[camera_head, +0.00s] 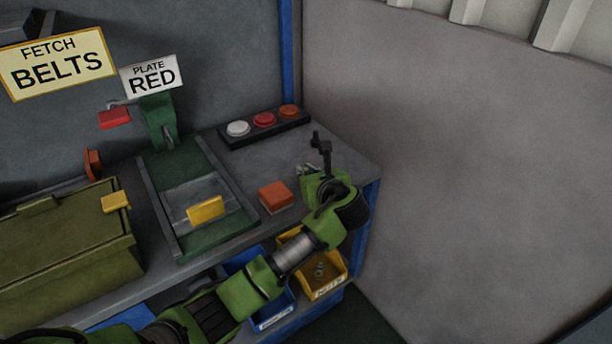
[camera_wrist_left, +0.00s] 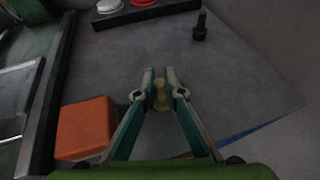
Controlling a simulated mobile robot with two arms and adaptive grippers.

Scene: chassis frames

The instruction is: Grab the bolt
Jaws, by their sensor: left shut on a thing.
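A dark bolt (camera_wrist_left: 200,27) stands upright on the grey bench, ahead and to the right of my left gripper in the left wrist view, apart from its fingers. My left gripper (camera_wrist_left: 160,82) is shut on a small yellowish piece (camera_wrist_left: 160,95), whose exact kind I cannot tell. In the head view my left gripper (camera_head: 308,170) is over the right part of the bench, right of an orange block (camera_head: 276,195). A dark upright shape shows just behind it there; I cannot tell whether it is the bolt. My right gripper is not in view.
A button box (camera_head: 264,126) with white, red and orange buttons lies at the back. A green tray fixture (camera_head: 168,178) with a yellow block (camera_head: 205,209) is left of the orange block. An olive box (camera_head: 65,245) stands further left. Blue and yellow bins (camera_head: 330,286) sit below.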

